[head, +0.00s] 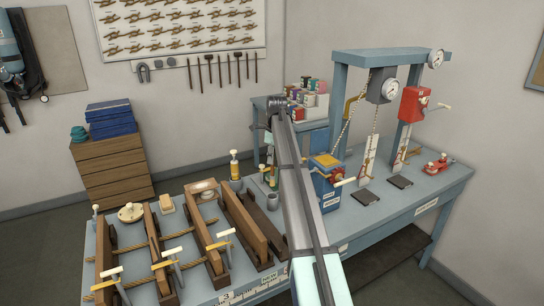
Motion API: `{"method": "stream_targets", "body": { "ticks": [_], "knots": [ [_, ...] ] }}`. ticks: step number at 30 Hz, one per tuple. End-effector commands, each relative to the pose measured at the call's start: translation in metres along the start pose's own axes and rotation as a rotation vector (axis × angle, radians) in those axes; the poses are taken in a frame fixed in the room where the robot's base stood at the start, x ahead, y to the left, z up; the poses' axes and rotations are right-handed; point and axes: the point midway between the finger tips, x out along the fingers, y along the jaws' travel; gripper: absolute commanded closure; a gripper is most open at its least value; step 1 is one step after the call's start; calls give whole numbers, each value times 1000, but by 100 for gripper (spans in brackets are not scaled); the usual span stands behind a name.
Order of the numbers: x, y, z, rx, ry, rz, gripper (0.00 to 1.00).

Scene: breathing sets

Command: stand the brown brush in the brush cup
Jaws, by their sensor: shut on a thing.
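My arm reaches from the lower middle over the blue workbench (400,215). My gripper (268,150) is partly hidden beside and behind my arm, pointing down above the back of the bench. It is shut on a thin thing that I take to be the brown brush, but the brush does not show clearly. A small grey cup (272,202) stands on the bench below my gripper and may be the brush cup. I cannot tell the gap between brush and cup.
Wooden frames with rope and yellow clamps (170,265) fill the bench's left part. A blue box with a crank (326,178) stands just right of my arm. A blue gantry (390,53) with gauges and a red hoist (414,103) rises at the right.

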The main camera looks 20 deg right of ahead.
Motion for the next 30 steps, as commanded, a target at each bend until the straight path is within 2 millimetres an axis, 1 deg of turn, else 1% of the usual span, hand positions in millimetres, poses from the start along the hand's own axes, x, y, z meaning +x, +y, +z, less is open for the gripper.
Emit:
{"method": "stream_targets", "body": {
  "ticks": [1,3,30],
  "knots": [
    [6,0,-1,0,0,0,100],
    [11,0,-1,-1,1,0,100],
    [74,0,-6,-1,0,0,100]
  ]
}}
